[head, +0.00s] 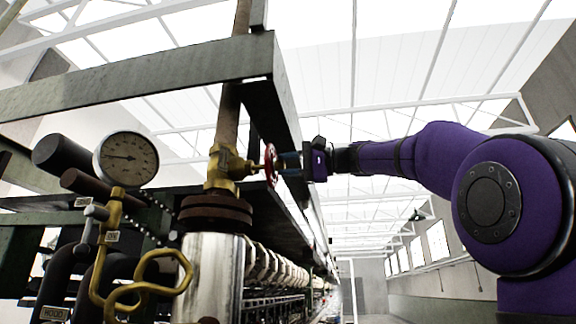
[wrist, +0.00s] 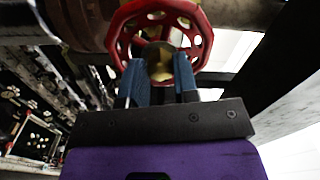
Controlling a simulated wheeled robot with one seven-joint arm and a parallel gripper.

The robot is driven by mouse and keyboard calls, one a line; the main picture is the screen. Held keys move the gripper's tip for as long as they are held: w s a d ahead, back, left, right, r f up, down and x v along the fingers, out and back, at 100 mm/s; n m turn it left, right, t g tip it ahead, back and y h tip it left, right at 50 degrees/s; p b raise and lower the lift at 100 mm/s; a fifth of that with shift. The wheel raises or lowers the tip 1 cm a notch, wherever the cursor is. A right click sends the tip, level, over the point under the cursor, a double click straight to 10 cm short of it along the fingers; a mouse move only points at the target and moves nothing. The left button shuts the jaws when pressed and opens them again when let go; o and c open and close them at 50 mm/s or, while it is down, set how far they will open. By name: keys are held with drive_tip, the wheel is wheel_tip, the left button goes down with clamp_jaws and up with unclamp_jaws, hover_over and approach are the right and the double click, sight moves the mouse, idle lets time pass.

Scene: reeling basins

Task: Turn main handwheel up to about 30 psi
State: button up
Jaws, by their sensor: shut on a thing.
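The main handwheel is a red spoked wheel (head: 270,165) on a brass valve (head: 226,168), seen nearly edge-on in the head view. In the wrist view the red handwheel (wrist: 206,48) faces me, with its brass centre between my fingers. My gripper (head: 287,163) reaches it from the right. In the wrist view the blue fingers of my gripper (wrist: 160,72) are shut on the handwheel's middle. A round pressure gauge (head: 126,159) with a pale dial stands left of the valve. Its dark needle points to the left; the numbers are too small to read.
A dark green beam frame (head: 140,88) runs above and behind the valve. A steel cylinder (head: 212,275) stands below it. Looped brass pipework (head: 150,290) is at lower left. A long row of machinery (head: 285,275) recedes behind. The aisle on the right is open.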

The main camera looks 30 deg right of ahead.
drive_tip(key=n, duration=0.8)
drive_tip(key=o, duration=0.8)
drive_tip(key=c, duration=0.8)
drive_tip(key=n, duration=0.7)
drive_tip(key=shift+n, duration=0.4)
drive_tip(key=o, duration=0.8)
